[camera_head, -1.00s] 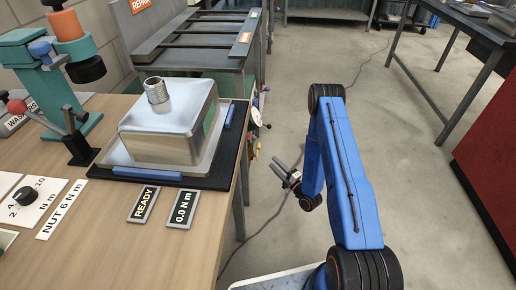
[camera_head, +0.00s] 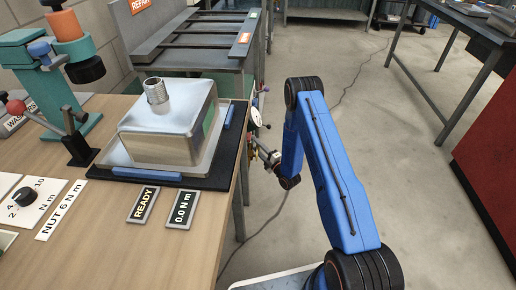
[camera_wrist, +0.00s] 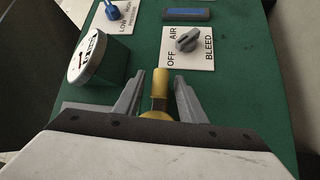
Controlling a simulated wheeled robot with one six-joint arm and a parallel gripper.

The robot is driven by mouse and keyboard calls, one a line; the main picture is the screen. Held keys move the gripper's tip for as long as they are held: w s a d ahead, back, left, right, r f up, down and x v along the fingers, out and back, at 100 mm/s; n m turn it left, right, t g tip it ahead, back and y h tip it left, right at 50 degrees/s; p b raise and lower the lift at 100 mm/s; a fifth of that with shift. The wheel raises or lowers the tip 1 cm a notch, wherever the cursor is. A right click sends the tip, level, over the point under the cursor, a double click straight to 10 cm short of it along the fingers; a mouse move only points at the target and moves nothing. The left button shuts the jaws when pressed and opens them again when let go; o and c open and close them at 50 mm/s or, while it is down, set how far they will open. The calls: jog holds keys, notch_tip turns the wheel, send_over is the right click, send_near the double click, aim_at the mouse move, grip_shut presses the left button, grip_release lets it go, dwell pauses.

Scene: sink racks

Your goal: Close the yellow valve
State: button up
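The yellow valve (camera_wrist: 159,92) is in the wrist view, its handle pointing up the picture from a round yellow base that my gripper's body partly hides. My gripper (camera_wrist: 160,82) is open, with one grey finger on each side of the yellow handle and a visible gap on both sides. In the head view my gripper (camera_head: 272,158) is at the side of the workbench, close to the valve panel. The yellow valve is too small and covered to make out clearly there.
On the green panel (camera_wrist: 235,90) are a round gauge (camera_wrist: 97,58) beside the left finger, a grey AIR OFF/BLEED knob (camera_wrist: 188,40) and a blue LOW/HIGH knob (camera_wrist: 112,10).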

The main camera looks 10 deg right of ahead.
grip_shut()
jog(key=shift+f, duration=0.15)
jog(key=s+a+f+m+g, duration=0.2)
jog(key=s+f+m+g, duration=0.4)
jog(key=m+g, duration=0.3)
jog(key=shift+f+g+h, duration=0.15)
jog(key=shift+g+h, duration=0.25)
jog(key=shift+g, duration=1.6)
jog(key=shift+s+m, duration=0.15)
jog(key=shift+m, duration=0.15)
grip_release()
